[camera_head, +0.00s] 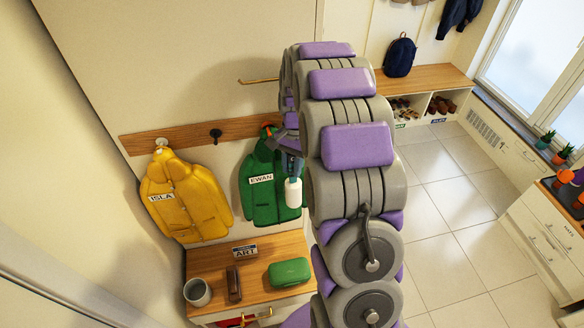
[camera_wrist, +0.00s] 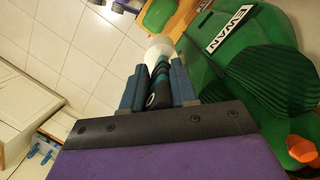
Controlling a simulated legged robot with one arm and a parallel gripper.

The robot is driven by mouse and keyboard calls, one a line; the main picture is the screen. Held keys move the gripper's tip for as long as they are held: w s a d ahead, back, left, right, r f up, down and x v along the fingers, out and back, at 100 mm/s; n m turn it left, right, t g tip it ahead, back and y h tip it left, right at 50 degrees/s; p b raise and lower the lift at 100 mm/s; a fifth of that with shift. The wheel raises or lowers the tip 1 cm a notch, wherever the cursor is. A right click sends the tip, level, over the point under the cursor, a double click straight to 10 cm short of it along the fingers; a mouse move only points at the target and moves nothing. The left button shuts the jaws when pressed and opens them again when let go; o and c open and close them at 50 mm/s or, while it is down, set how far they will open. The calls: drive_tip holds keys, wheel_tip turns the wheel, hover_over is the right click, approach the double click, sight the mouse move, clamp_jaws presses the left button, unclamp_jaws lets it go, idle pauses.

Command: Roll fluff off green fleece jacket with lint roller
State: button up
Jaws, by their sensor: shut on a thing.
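The green fleece jacket (camera_head: 260,195) with an EWAN label hangs on the wall board. It fills the right of the wrist view (camera_wrist: 235,55). My gripper (camera_head: 289,150) is at the jacket's right side in the head view. In the wrist view its two blue-grey fingers (camera_wrist: 159,88) are shut on the dark and teal handle of the lint roller (camera_wrist: 158,72). The white roller head (camera_head: 293,192) points down in front of the jacket's right edge. I cannot tell whether it touches the fleece. No fluff can be made out.
A yellow jacket (camera_head: 185,195) labelled ISLA hangs to the left. Below is a wooden bench top (camera_head: 258,250) with a grey cup (camera_head: 197,292), a brown item (camera_head: 234,283), a green case (camera_head: 289,271) and an ART sign (camera_head: 245,251). The tiled floor (camera_head: 460,215) at right is clear.

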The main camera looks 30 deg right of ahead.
sight(294, 184)
drive_tip(key=shift+p+v, duration=0.35)
drive_tip(key=shift+v, duration=0.8)
drive_tip(key=shift+d+b+x, duration=0.2)
drive_tip(key=shift+b+x, duration=0.35)
drive_tip(key=shift+x, duration=2.15)
drive_tip(key=shift+d+b+x, duration=0.2)
drive_tip(key=shift+b+x, duration=0.35)
drive_tip(key=shift+x, duration=2.15)
drive_tip(key=shift+s+a+r, duration=0.1)
drive_tip(key=shift+s+a, duration=0.15)
drive_tip(key=shift+s, duration=0.7)
drive_tip(key=shift+s+a+r, duration=0.1)
drive_tip(key=shift+s+a, duration=0.1)
drive_tip(key=shift+s, duration=0.75)
drive_tip(key=shift+s+a+r, duration=0.1)
drive_tip(key=shift+s+a, duration=0.15)
drive_tip(key=shift+s, duration=0.75)
drive_tip(key=shift+f, duration=0.1)
drive_tip(key=shift+s+a, duration=0.2)
drive_tip(key=shift+s, duration=0.5)
drive_tip(key=shift+s+a, duration=0.15)
drive_tip(key=shift+s, duration=0.6)
drive_tip(key=shift+b, duration=0.3)
